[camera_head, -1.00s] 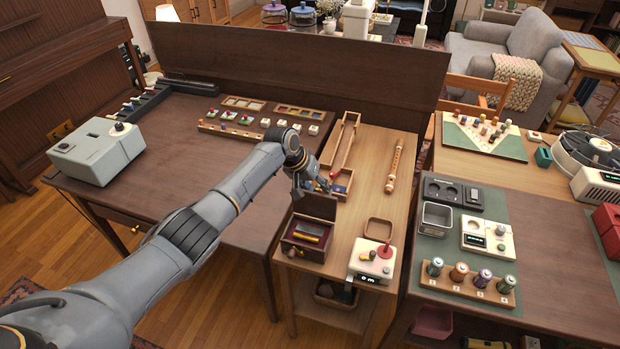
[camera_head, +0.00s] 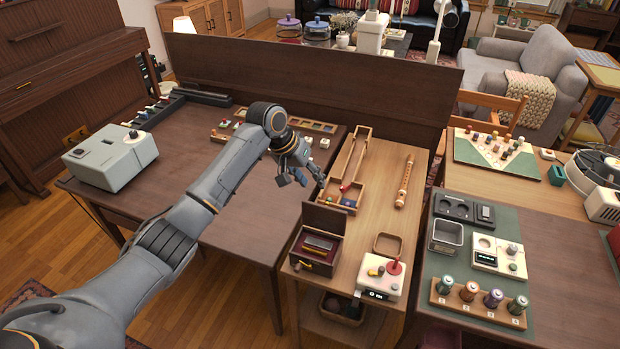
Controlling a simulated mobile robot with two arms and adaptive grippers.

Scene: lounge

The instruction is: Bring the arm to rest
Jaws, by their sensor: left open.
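My left arm comes in from the lower left and reaches over the dark brown table (camera_head: 215,258). My left gripper (camera_head: 300,186) is open and empty. It hangs above the right edge of that table, just left of a small wooden tray (camera_head: 358,200) that holds small coloured pieces. The gripper appears apart from the tray. My right gripper is not in view.
The light wooden table (camera_head: 385,215) bears an open dark box (camera_head: 318,262), a cream device (camera_head: 378,275) with a red-topped lever and a wooden flute (camera_head: 404,182). A grey-green machine (camera_head: 110,158) stands at left. A tall dark panel (camera_head: 330,85) runs behind. Bare tabletop lies left of my arm.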

